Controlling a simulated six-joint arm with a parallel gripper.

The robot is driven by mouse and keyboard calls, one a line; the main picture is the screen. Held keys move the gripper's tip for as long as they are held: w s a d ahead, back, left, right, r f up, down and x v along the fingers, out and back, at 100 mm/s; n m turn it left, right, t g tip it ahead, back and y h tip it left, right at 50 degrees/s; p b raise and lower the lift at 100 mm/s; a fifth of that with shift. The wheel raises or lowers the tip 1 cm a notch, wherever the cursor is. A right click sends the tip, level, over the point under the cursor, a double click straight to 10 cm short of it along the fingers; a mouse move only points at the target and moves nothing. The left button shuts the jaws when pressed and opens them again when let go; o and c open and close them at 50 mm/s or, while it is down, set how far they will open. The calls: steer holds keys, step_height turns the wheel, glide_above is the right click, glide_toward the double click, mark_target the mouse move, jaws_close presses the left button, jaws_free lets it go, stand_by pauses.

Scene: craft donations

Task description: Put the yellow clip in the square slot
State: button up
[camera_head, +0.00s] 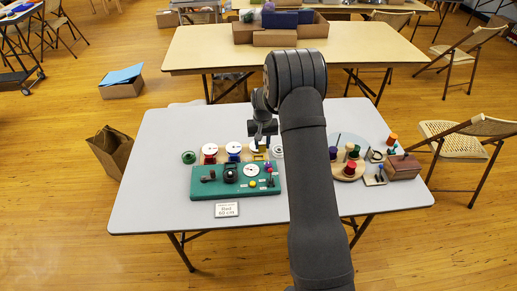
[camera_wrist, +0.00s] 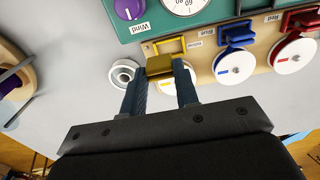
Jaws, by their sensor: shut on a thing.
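The yellow clip (camera_wrist: 159,65) is a small mustard block between the tips of my gripper (camera_wrist: 160,75) in the wrist view. My gripper is shut on it. A bright yellow square frame (camera_wrist: 180,43), which looks like the square slot, is just beyond the clip at the edge of the tan board (camera_wrist: 205,72). The clip overlaps part of the frame in the picture; I cannot tell whether they touch. In the head view my gripper (camera_head: 262,138) is low over the back of the green panel, and the clip is hard to make out.
A blue clip (camera_wrist: 236,36) and a red clip (camera_wrist: 300,22) stand in a row with white-faced reels. The green panel (camera_head: 205,190) carries knobs and a dial. A grey-white ring (camera_wrist: 124,73) lies close beside my gripper. The grey table (camera_head: 150,205) is clear at the left.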

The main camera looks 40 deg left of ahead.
steer(key=w+d+r, duration=0.3)
steer(key=d+r, duration=0.2)
steer(key=d, duration=0.3)
steer(key=s+a+r, duration=0.3)
steer(key=s+a, duration=0.2)
steer(key=s, duration=0.5)
steer(key=s+a+f, duration=0.1)
steer(key=a+f, duration=0.1)
steer(key=a, duration=0.1)
steer(key=s+a+f, duration=0.2)
steer(key=a, duration=0.1)
steer(key=s+a+f, duration=0.1)
steer(key=a+f, duration=0.1)
steer(key=a, duration=0.1)
steer(key=shift+s+f, duration=0.3)
steer(key=shift+s, duration=0.05)
steer(key=shift+s+a+f, duration=0.1)
steer(key=shift+a, duration=0.1)
steer(key=shift+f, duration=2)
steer(key=shift+f, duration=0.1)
steer(key=o, duration=0.9)
steer(key=shift+f, duration=0.1)
steer(key=shift+o, duration=0.2)
